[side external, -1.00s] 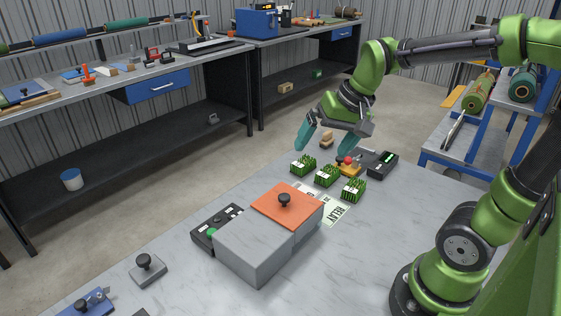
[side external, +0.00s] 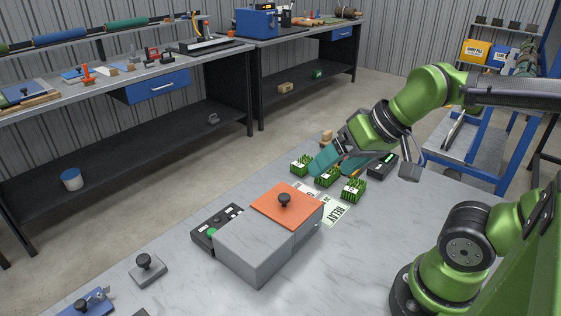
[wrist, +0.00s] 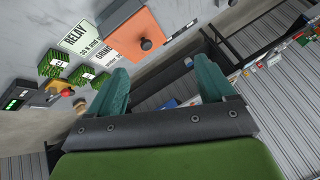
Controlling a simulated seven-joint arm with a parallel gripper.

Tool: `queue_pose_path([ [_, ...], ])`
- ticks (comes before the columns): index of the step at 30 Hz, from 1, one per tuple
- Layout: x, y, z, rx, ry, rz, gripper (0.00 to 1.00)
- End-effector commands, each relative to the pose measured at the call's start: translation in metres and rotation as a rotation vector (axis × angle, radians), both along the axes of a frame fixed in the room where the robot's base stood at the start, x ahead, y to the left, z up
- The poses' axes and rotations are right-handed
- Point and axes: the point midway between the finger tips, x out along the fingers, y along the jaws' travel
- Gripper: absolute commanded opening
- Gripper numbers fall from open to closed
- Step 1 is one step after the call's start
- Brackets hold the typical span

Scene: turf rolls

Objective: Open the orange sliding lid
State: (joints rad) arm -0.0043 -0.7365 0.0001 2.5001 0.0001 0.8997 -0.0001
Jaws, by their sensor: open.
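The orange sliding lid (side external: 288,204) lies on top of the grey box (side external: 253,247) on the marbled table, covering its far right part. A black knob (side external: 284,199) stands on the lid. The lid (wrist: 133,32) and its knob (wrist: 147,44) also show at the top of the wrist view. My gripper (side external: 338,172) is open and empty, beyond the box and to its upper right, apart from the lid. Its two teal fingers are spread in the wrist view (wrist: 163,82). The inside of the box is hidden.
A black control box (side external: 213,229) with a green button sits left of the grey box. A grey knobbed block (side external: 148,267) lies at front left.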

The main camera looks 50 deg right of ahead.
Motion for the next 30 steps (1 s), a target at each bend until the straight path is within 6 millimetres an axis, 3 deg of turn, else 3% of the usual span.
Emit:
queue_pose_path([
  [1, 0.002, 0.001, -0.005, 0.000, 0.027, 0.005, 0.74],
  [5, 0.026, 0.002, -0.004, -0.013, 0.100, 0.018, 0.56],
  [11, 0.080, -0.001, 0.002, -0.032, 0.322, -0.042, 0.56],
  [18, 0.134, -0.010, 0.008, -0.067, 0.563, -0.250, 0.56],
  [24, 0.137, -0.015, 0.028, -0.053, 0.626, -0.401, 0.56],
  [30, 0.133, -0.014, 0.011, -0.044, 0.648, -0.422, 0.56],
])
